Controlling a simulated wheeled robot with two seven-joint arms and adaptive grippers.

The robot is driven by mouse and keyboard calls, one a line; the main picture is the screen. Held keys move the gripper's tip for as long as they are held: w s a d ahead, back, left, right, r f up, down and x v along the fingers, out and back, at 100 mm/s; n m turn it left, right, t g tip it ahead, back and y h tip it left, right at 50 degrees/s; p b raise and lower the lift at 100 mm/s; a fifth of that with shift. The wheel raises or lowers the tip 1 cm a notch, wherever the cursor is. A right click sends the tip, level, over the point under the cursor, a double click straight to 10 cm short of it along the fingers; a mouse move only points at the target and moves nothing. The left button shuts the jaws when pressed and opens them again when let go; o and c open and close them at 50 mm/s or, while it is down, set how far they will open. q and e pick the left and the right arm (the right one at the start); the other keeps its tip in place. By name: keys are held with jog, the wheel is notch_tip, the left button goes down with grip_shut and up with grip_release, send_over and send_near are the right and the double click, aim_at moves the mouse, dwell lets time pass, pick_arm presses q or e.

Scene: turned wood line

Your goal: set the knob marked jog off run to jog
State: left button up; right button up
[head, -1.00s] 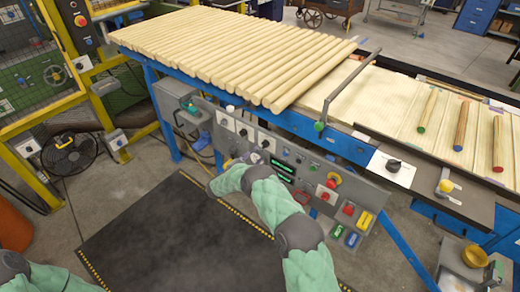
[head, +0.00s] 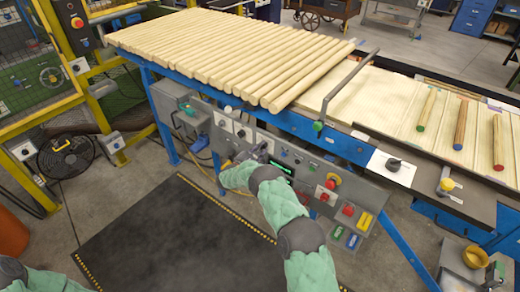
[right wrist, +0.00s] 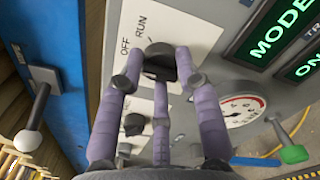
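In the right wrist view a black knob (right wrist: 160,52) sits on a white plate (right wrist: 190,33) printed OFF and RUN; the word jog is not visible. The knob's pointer direction is hard to read. My right gripper (right wrist: 160,66) has its purple fingers at both sides of this knob, with a third finger below it. Whether they touch it is unclear. In the head view my right gripper (head: 259,154) is at the grey control panel (head: 330,168), partly hidden by its own wrist. My left arm shows at the lower left, but its gripper is out of view.
A second black knob (right wrist: 134,124) is close by the fingers. A gauge (right wrist: 242,110) and lit green displays (right wrist: 285,35) lie to the right. In the head view a red emergency button (head: 333,181) is farther right on the panel. A dark mat (head: 170,235) covers the floor.

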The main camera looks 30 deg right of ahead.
dwell(0.3)
jog(key=n+b, duration=0.2)
jog(key=n, duration=0.1)
jog(key=shift+f+n, duration=0.15)
jog(key=shift+n, duration=0.15)
jog(key=shift+n+b, duration=0.45)
jog(key=shift+n, duration=2.15)
jog(key=o, duration=1.1)
jog(key=shift+o, duration=0.2)
jog(key=v, duration=1.2)
